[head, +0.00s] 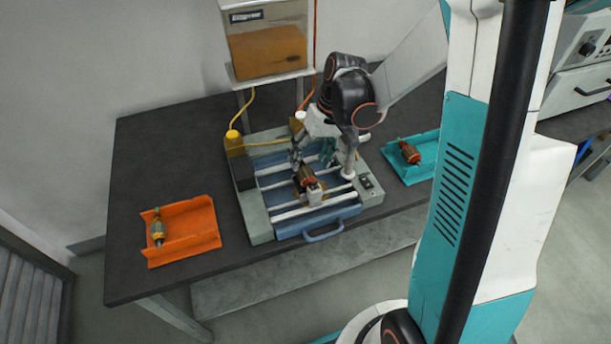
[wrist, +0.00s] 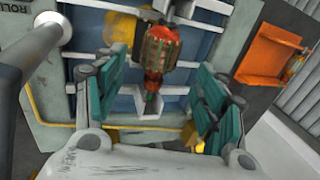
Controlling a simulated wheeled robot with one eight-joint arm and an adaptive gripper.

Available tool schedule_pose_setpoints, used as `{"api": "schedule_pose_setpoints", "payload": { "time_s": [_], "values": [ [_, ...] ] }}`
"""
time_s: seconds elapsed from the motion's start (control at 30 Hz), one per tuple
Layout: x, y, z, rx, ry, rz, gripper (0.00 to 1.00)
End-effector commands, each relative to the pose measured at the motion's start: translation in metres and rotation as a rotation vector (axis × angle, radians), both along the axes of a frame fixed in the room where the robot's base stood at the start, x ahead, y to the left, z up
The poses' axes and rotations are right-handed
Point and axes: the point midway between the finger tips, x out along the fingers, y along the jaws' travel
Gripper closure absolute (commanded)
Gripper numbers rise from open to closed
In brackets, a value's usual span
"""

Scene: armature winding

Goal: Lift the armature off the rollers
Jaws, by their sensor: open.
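The armature (head: 306,176), with a copper-red body, lies on the white rollers (head: 291,211) of the machine in the head view. In the wrist view the armature (wrist: 160,50) shows upper middle, its shaft end pointing down toward my gripper. My gripper (head: 312,155) is just behind and above the armature. In the wrist view my gripper (wrist: 158,78) is open, its teal fingers spread on either side of the armature's shaft end. I see gaps between fingers and armature; nothing is held. Whether the fingers are level with the armature I cannot tell.
An orange tray (head: 198,217) with another armature (head: 157,229) lies at the left of the dark table (head: 140,150). A teal tray (head: 425,142) with an armature (head: 409,152) is at the right. A tank (head: 265,45) of orange-brown liquid stands behind the machine.

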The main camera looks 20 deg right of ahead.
Motion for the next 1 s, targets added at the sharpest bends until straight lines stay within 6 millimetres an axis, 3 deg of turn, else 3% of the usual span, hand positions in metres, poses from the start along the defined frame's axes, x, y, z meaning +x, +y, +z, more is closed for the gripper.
{"api": "schedule_pose_setpoints", "payload": {
  "time_s": [0.27, 0.53, 0.8, 0.87, 1.0],
  "values": [
    [-0.002, 0.009, -0.04, 0.0, 0.0, 0.0, 0.35],
    [-0.002, 0.011, -0.042, 0.0, 0.0, -0.001, 0.35],
    [-0.002, 0.011, -0.042, 0.0, 0.0, -0.001, 0.95],
    [-0.002, 0.011, -0.042, 0.0, 0.0, -0.001, 1.0],
    [-0.002, 0.011, -0.042, 0.0, 0.0, 0.0, 1.0]
  ]
}}
